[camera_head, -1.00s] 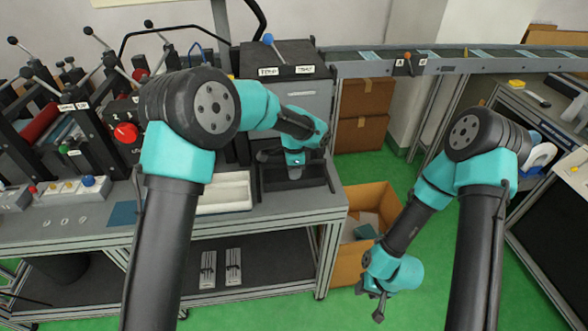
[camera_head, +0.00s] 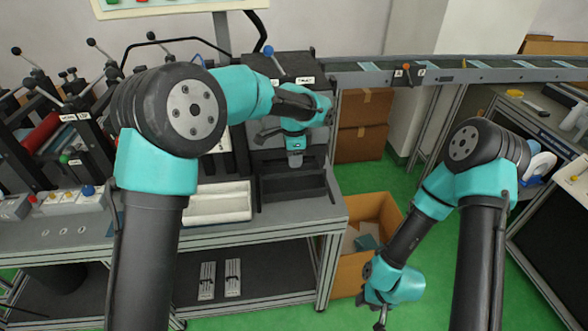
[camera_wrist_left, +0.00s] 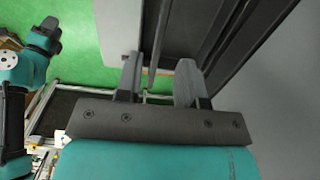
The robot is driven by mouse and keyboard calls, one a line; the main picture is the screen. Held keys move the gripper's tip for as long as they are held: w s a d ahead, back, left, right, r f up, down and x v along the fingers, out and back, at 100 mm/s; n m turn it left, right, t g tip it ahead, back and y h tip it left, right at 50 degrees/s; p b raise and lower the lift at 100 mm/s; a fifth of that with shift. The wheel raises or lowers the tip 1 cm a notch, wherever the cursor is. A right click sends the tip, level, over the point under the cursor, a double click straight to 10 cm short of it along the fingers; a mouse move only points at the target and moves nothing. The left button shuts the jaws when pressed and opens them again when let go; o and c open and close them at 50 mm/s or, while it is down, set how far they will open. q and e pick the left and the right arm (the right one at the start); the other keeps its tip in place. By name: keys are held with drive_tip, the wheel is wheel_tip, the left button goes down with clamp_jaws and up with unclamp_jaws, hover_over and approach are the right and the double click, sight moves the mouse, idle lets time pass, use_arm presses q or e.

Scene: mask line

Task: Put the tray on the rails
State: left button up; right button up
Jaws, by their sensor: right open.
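A dark open tray (camera_head: 297,192) sits at the right end of the workbench, in front of the grey machine. My left gripper (camera_head: 294,161) is above it, pointing down. In the left wrist view the left gripper (camera_wrist_left: 158,78) has its two fingers apart. A thin grey edge shows between them, beside dark trough-like walls (camera_wrist_left: 215,35); I cannot tell whether it belongs to the tray. No held object shows. My right gripper (camera_head: 381,319) hangs low in front of the cardboard box, open and empty. I cannot clearly make out rails.
The grey machine (camera_head: 285,85) rises behind. A conveyor (camera_head: 460,75) runs along the back right. An open cardboard box (camera_head: 348,268) stands on the green floor. Lever machines (camera_head: 75,125) fill the left bench.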

use_arm(q)
drive_tip(key=shift+r, duration=1.4)
drive_tip(key=shift+c, duration=0.2)
